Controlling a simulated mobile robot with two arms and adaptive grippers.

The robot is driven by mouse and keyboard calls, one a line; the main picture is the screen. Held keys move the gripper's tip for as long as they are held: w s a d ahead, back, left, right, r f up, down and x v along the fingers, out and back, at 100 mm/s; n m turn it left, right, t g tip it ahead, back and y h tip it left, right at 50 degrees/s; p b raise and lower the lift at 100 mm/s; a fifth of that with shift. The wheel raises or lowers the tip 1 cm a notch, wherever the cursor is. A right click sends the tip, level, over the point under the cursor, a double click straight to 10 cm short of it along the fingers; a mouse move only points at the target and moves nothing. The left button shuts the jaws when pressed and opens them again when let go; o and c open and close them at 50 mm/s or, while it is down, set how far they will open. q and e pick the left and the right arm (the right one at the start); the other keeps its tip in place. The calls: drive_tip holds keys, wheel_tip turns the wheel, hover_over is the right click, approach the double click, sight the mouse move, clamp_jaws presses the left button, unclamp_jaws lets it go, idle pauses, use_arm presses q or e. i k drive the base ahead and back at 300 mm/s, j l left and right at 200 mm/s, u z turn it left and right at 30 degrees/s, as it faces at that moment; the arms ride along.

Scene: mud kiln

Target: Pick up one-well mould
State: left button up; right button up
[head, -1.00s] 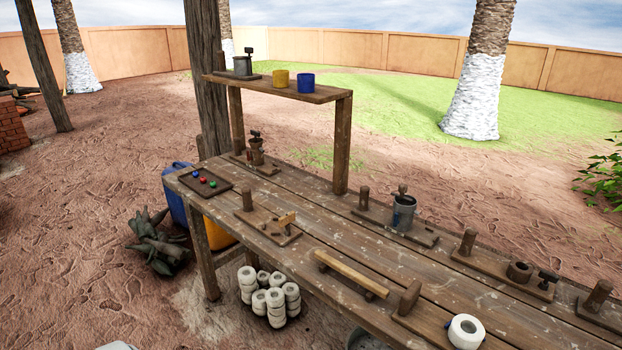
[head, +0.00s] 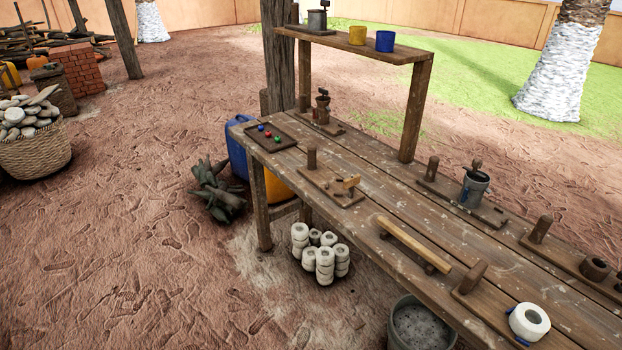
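Several wooden boards with upright pegs lie on the long wooden workbench (head: 385,205). One board (head: 345,197) near the bench's left part bears a peg and a small yellowish wooden piece. Another board (head: 565,257) at the right edge bears a peg and a small dark round piece with one hollow (head: 596,268). A third board (head: 440,188) bears a peg and a grey can (head: 474,188). I cannot tell which of these is the one-well mould. Neither of my grippers is in view.
A dark tray (head: 271,138) with small coloured balls sits at the bench's left end. A raised shelf (head: 350,45) holds blue and yellow cups. White rings (head: 325,262) and a grey bucket (head: 420,325) stand below.

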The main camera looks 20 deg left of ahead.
sight(529, 321)
drive_tip(key=u, duration=0.35)
drive_tip(key=z, duration=1.4)
